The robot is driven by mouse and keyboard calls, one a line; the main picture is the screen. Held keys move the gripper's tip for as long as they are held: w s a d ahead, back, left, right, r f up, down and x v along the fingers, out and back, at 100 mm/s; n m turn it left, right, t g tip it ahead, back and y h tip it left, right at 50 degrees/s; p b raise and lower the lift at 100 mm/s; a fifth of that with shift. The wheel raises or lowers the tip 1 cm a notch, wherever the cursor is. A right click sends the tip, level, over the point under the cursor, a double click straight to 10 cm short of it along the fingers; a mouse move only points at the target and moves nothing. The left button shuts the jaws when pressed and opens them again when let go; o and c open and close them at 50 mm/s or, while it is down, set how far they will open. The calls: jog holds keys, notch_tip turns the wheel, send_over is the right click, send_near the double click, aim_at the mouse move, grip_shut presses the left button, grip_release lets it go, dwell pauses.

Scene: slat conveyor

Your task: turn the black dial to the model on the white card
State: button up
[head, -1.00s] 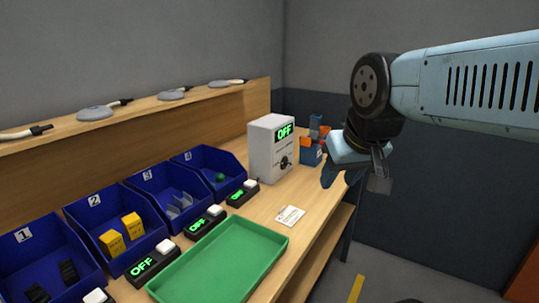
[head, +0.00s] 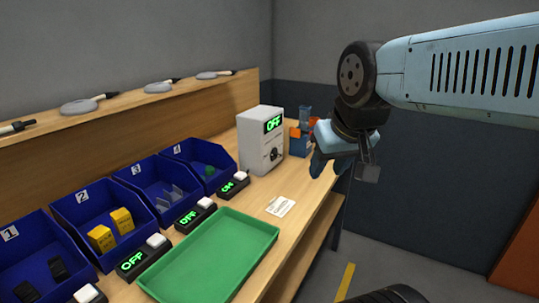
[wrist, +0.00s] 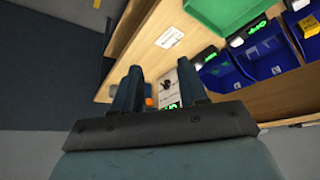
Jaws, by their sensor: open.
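The black dial (head: 273,155) is on the front of a light grey box (head: 250,147) whose green display reads OFF. The box stands at the far end of the bench. The white card (head: 281,206) lies flat on the bench in front of the box; its print is too small to read. My gripper (head: 317,168) is open and empty, to the right of the box and apart from it. In the wrist view, the dial (wrist: 165,86) shows between the two spread fingers (wrist: 159,68), farther off, and the card (wrist: 169,37) lies above them.
A green tray (head: 268,240) lies on the bench near the card. Numbered blue bins (head: 215,150) line the left, with small switch units before them; the one by bin 4 reads ON. Orange and blue items (head: 300,140) stand behind the box. The floor to the right looks clear.

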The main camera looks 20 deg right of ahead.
aim_at(279, 156)
jog(key=shift+c, duration=0.3)
jog(key=w+a+f+m+g+y, duration=0.1)
jog(key=w+f+m+y, duration=0.1)
jog(key=w+f+y, duration=0.3)
jog(key=w+f+m+g+y, duration=0.1)
jog(key=w+f+y, duration=0.1)
jog(key=w, duration=0.6)
jog(key=w+a+f+m+g+y, duration=0.1)
jog(key=w+f+m+g+y, duration=0.1)
jog(key=w+f+y, duration=0.3)
jog(key=w+d+f+m+t, duration=0.2)
jog(key=w+d+f+t, duration=0.1)
jog(key=w+d, duration=0.2)
jog(key=w+d+f+m+t, duration=0.3)
jog(key=w+d+t, duration=0.1)
jog(key=w+d, duration=0.1)
jog(key=w+d+f+m+t, duration=0.3)
jog(key=w+d+t, duration=0.1)
jog(key=d, duration=0.3)
jog(key=shift+w+d+y, duration=0.15)
jog(key=shift+w+y, duration=0.25)
jog(key=shift+w, duration=0.35)
jog(key=x, duration=1.3)
jog(key=shift+w, duration=0.35)
jog(key=shift+m, duration=0.3)
grip_shut()
